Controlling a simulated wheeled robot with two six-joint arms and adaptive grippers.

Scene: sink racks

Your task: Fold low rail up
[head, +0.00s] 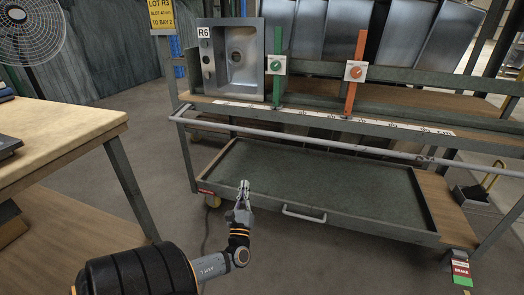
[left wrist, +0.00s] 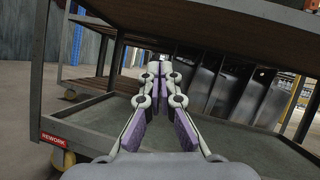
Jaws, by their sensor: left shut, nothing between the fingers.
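The low rail (head: 300,142) is a long grey bar running across the front of the rack, below the ruler strip and above the lower tray. It sticks out in front of the shelf edge. My left gripper (head: 243,187) is shut and empty. In the head view it appears below the rail, over the left part of the tray's front edge, apart from the rail. The left wrist view shows its fingers (left wrist: 158,72) together, pointing in under the shelf. I cannot clearly make out the rail there. My right gripper is not in view.
The lower tray (head: 206,189) has a front handle (head: 303,213). A wooden bench (head: 60,135) is at the left. Floor is clear before the rack.

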